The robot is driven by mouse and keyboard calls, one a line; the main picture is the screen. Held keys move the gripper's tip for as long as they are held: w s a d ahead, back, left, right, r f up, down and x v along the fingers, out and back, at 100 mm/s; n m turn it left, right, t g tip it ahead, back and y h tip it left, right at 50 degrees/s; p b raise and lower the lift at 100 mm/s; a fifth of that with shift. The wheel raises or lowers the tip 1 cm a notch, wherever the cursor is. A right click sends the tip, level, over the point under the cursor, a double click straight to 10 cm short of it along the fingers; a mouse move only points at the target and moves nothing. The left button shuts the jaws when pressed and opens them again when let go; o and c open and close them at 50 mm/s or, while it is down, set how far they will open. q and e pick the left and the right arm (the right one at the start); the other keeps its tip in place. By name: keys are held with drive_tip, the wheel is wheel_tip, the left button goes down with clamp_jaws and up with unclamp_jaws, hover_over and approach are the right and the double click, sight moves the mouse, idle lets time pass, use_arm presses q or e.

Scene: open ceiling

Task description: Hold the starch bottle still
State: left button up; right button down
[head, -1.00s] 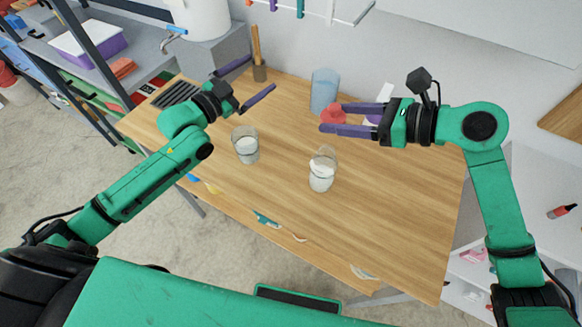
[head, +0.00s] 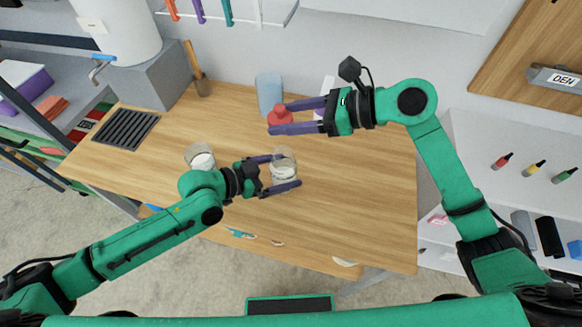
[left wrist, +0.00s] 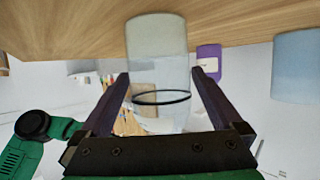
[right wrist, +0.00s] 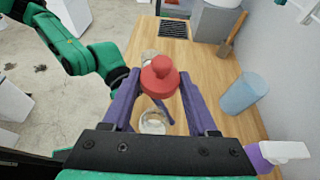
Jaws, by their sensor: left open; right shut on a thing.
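My right gripper (right wrist: 158,100) is shut on a red, knob-topped thing (right wrist: 160,80), held above the table; it also shows in the head view (head: 280,117). My left gripper (head: 285,173) is open, with its fingers on either side of a clear glass (head: 284,158) holding something white. The glass stands between the fingers in the left wrist view (left wrist: 157,50). I cannot tell which item is the starch bottle, as no label is readable.
A second glass with white contents (head: 202,158) stands left of the first. A blue cup (head: 269,93) is behind the red thing. A dark grate (head: 125,130) and a wooden-handled tool (head: 196,68) are at the back left. The table's front right (head: 360,220) is clear.

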sight(289, 151)
use_arm(q)
drive_tip(key=x, duration=0.3)
drive_tip(key=shift+d+f, duration=0.1)
drive_tip(key=shift+d, duration=0.1)
drive_tip(key=c, duration=1.3)
drive_tip(key=shift+w, duration=0.1)
use_arm(e)
drive_tip(key=f+n+g, duration=0.2)
drive_tip(key=f, duration=0.1)
drive_tip(key=f+n+g, duration=0.1)
drive_tip(key=shift+w+d+f+g+y, duration=0.15)
drive_tip(key=shift+w+g+y, duration=0.1)
drive_tip(key=shift+g+y, duration=0.15)
drive_tip(key=shift+f, duration=1.95)
